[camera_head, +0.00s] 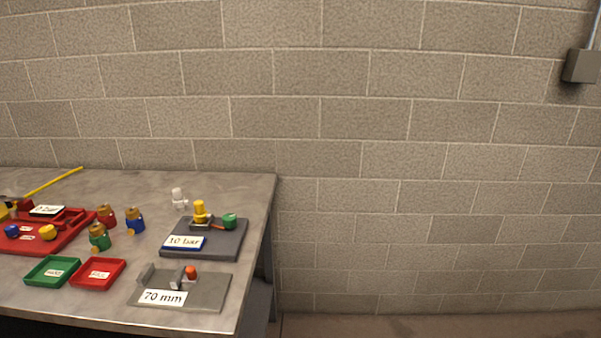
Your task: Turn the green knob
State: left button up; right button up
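A small green knob (229,220) sits at the right of a dark grey board (226,243) on the table. A yellow fitting (200,212) stands just left of it on the same board, and a "10 bar" label (184,242) lies at the board's front left. Neither of my grippers shows in the head view.
The grey table (130,182) fills the lower left. A grey "70 mm" plate (208,293) lies in front of the board. Green (52,271) and red (97,273) trays and several coloured bottles (135,221) stand to the left. A block wall rises behind; floor is clear at right.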

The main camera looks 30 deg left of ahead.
aim_at(229, 220)
jog(key=u, duration=1.15)
